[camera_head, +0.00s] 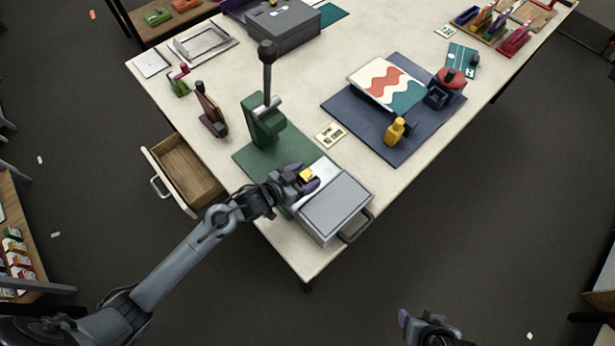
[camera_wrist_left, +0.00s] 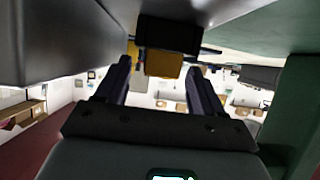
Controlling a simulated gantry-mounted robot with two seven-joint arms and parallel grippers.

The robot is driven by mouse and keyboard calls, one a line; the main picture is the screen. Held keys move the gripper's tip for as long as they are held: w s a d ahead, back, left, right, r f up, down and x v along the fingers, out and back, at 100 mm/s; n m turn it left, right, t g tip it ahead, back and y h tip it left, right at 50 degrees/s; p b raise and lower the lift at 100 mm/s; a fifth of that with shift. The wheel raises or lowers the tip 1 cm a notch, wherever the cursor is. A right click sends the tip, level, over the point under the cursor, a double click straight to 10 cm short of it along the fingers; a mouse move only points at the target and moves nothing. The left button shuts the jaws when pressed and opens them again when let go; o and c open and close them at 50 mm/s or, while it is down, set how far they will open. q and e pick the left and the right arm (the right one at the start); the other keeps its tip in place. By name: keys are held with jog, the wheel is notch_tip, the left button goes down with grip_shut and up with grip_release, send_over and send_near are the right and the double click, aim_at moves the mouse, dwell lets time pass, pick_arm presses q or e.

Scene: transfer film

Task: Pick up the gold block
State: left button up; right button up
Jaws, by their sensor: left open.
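The gold block (camera_head: 306,174) is small and sits by the silver-topped box beside the green press. My left gripper (camera_head: 301,178) is open, with one purple-tipped finger on each side of the block in the head view. In the left wrist view the gold block (camera_wrist_left: 164,64) shows between and just past the tips of the open left gripper (camera_wrist_left: 160,78). A dark part lies directly against the block there. I cannot tell whether the fingers touch the block. My right gripper (camera_head: 405,318) is at the bottom edge, far from the block, its jaws unclear.
The green press (camera_head: 266,128) stands close behind the left gripper. The grey box (camera_head: 336,207) with a handle is right beside it. An open drawer (camera_head: 184,170) juts out at the left. A blue mat (camera_head: 345,110) with a patterned board and a yellow bottle lies to the right.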

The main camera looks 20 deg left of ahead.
pick_arm(q)
jog(key=c, duration=1.2)
grip_shut()
jog(key=shift+r, duration=0.1)
